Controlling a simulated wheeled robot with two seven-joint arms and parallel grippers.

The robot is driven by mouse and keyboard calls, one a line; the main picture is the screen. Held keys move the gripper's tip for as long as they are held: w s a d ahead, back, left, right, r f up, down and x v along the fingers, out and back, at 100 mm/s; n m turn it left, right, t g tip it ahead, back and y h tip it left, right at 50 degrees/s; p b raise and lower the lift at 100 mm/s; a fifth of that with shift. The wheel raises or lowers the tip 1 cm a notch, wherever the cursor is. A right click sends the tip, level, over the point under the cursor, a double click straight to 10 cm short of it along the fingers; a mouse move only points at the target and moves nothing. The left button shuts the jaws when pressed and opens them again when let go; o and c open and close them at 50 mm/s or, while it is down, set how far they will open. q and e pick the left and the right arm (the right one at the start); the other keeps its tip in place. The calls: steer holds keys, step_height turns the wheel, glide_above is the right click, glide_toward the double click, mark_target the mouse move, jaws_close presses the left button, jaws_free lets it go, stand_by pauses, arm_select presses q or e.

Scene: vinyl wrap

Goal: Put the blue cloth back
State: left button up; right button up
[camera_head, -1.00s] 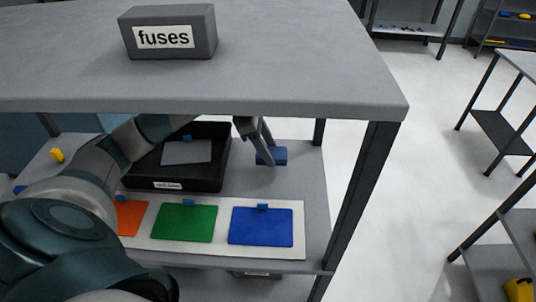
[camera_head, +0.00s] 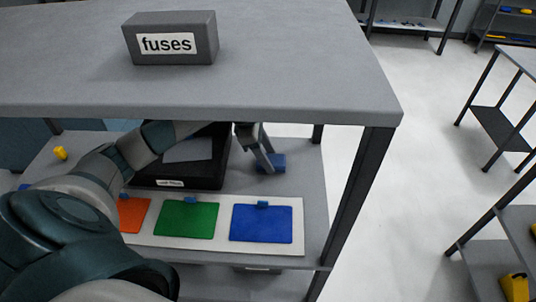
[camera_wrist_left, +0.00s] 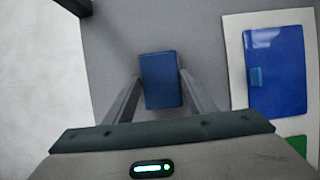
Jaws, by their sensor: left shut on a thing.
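The blue cloth (camera_head: 277,161) looks like a small folded blue block over the lower shelf, behind the white board. It also shows in the left wrist view (camera_wrist_left: 160,80), between the two fingers. My left gripper (camera_head: 266,166) is shut on it, one finger along each side. I cannot tell whether the cloth touches the shelf. A flat blue sheet (camera_head: 261,224) with a small blue tab lies on the white board (camera_head: 225,249), at its right end; it also shows in the wrist view (camera_wrist_left: 277,75). My right gripper is not in view.
Green (camera_head: 187,220) and orange (camera_head: 132,214) sheets lie left of the blue one. A black tray (camera_head: 200,180) with a grey sheet stands left of my gripper. The upper shelf (camera_head: 270,95) with the fuses box overhangs. A post (camera_head: 350,205) stands at the right.

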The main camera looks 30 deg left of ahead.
arm_select(q)
steer(key=shift+f, duration=0.1)
steer(key=o, duration=0.9)
steer(key=shift+o, duration=0.2)
steer(key=shift+s+a+r+b, duration=0.1)
steer(key=shift+a+r+b, duration=0.2)
steer(key=shift+r, duration=0.3)
steer(key=b+v, duration=0.3)
steer(key=v, duration=0.8)
steer(key=shift+d, duration=0.15)
